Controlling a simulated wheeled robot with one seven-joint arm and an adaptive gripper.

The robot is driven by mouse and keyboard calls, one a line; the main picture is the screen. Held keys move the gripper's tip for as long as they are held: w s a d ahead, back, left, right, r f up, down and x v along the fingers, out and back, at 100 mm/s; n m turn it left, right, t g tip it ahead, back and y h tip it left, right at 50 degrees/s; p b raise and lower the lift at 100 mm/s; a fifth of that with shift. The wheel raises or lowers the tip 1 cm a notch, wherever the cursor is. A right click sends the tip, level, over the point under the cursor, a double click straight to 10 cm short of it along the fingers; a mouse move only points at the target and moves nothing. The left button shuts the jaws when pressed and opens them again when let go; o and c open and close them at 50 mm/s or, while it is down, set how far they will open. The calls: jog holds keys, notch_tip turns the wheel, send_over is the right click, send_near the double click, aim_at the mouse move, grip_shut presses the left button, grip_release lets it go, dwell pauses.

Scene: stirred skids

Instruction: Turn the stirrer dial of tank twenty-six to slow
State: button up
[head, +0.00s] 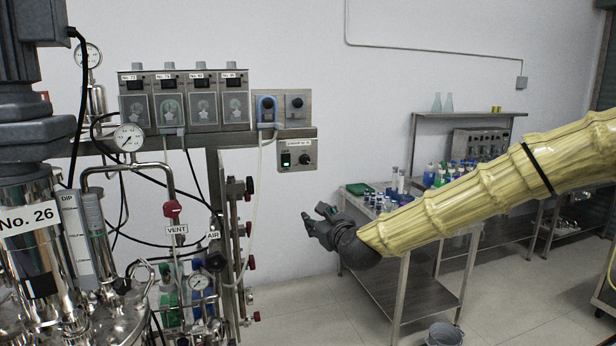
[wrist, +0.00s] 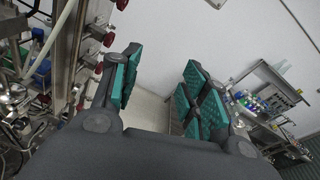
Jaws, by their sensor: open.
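Tank twenty-six (head: 35,255) is the shiny steel vessel at the left of the head view, with a "No. 26" label (head: 28,219). A small grey stirrer box (head: 296,155) hangs under the steel rail to its right, with a label strip too small to read surely. It has a green-lit switch (head: 285,159) at its left and a black round dial (head: 304,159) at its right. The dial's setting is too small to read. My gripper (head: 326,211) is open and empty, below and right of the box, apart from it. In the wrist view my gripper (wrist: 160,88) shows its green finger pads wide apart.
Several pump units (head: 200,98) stand on the rail (head: 260,136). A valve manifold with red knobs (head: 250,228) and hoses is below it. A steel table (head: 408,285) with bottles stands behind my arm, a bucket (head: 444,335) beside it. Bare wall surrounds the box's right side.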

aim_at(307, 162)
notch_tip(307, 162, up, 12)
jog(key=w+m+t+p, duration=0.1)
jog(key=m+t, duration=0.1)
jog(key=m, duration=0.1)
jog(key=p+x, duration=0.6)
jog(key=x, duration=0.5)
jog(key=shift+d+f, duration=0.1)
jog(key=shift+f, duration=0.05)
grip_shut()
